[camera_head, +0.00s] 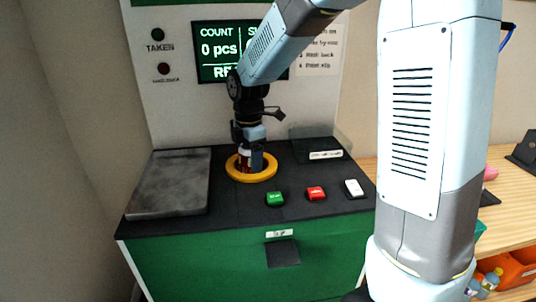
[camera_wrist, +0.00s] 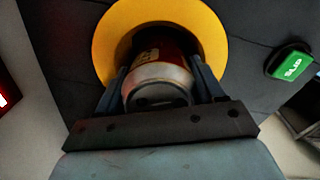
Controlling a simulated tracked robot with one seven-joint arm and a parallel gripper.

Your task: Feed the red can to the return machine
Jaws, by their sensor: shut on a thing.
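The red can (camera_head: 245,161) is in my gripper (camera_head: 251,158), over the yellow ring (camera_head: 251,178) around the return machine's opening. In the wrist view the can (camera_wrist: 158,82) shows its silver end towards the camera, with a finger on each side of it in my gripper (camera_wrist: 159,72). Its red body lies within the outline of the yellow ring (camera_wrist: 104,40); how far it reaches into the opening is hidden. The return machine (camera_head: 200,262) has a green front and a dark top. Its screen (camera_head: 216,50) reads COUNT 0 pcs, partly covered by my arm.
A green button (camera_head: 275,198), a red button (camera_head: 316,193) and a white button (camera_head: 353,188) sit right of and in front of the ring. A grey flat plate (camera_head: 170,183) lies at left. A clear-sided tray (camera_head: 325,155) stands behind right. Orange bins (camera_head: 507,270) are at far right.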

